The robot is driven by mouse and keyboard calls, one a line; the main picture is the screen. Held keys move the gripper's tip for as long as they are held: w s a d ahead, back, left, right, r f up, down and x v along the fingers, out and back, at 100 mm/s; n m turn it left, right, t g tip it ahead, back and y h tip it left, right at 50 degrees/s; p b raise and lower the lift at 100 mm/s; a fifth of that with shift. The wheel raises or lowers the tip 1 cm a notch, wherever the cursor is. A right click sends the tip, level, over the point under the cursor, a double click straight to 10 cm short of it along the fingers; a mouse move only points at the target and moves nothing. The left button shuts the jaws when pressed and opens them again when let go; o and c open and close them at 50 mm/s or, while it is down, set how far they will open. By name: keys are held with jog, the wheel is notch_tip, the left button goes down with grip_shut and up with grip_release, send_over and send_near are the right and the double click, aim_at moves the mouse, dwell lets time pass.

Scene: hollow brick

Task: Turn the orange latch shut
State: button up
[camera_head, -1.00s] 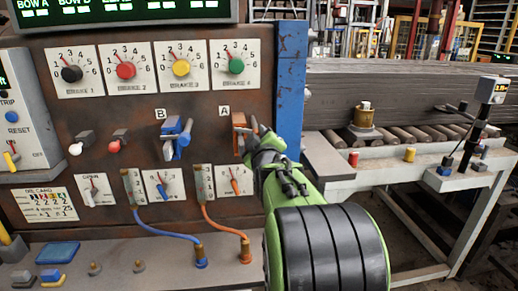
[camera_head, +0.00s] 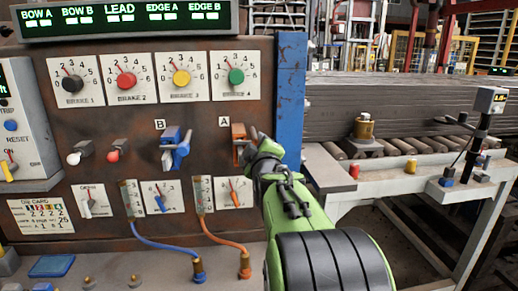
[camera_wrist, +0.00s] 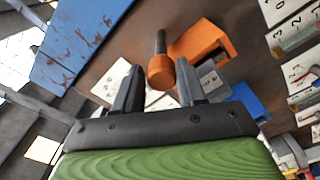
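The orange latch (camera_head: 238,138) is on the brown panel, right of label A. Its body (camera_wrist: 203,42) and a round orange knob (camera_wrist: 160,73) on a dark rod show in the wrist view. My gripper (camera_head: 252,147) is right at the latch and partly covers it in the head view. In the wrist view my gripper (camera_wrist: 158,68) has its two dark fingers apart, one on each side of the knob. A gap shows at the left finger; the right finger is very close to the knob, and contact cannot be told.
A blue latch (camera_head: 176,147) marked B is left of the orange one. A blue post (camera_head: 290,95) stands close at the right. Dials sit above; orange (camera_head: 215,232) and blue (camera_head: 160,243) cables hang below. A roller bench (camera_head: 385,168) is farther right.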

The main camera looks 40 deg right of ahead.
jog(key=shift+o, duration=1.3)
jog(key=shift+f, duration=0.1)
jog(key=v, duration=1.5)
jog(key=shift+s+a, duration=0.25)
jog(key=shift+a, duration=0.05)
jog(key=a+f+m+g+y+p, duration=0.25)
jog(key=a+y+p, duration=0.35)
jog(key=a, duration=0.4)
jog(key=s+a+f+m+g+y+p, duration=0.1)
jog(key=s+a+f+g+y+p, duration=0.1)
jog(key=s+a, duration=0.3)
jog(key=s+a+f+m+g+y+p, duration=0.1)
jog(key=s+a+f+g+y+p, duration=0.1)
jog(key=s+a+g, duration=0.3)
jog(key=s+a+f+p, duration=0.1)
jog(key=s, duration=0.1)
jog(key=shift+s, duration=0.4)
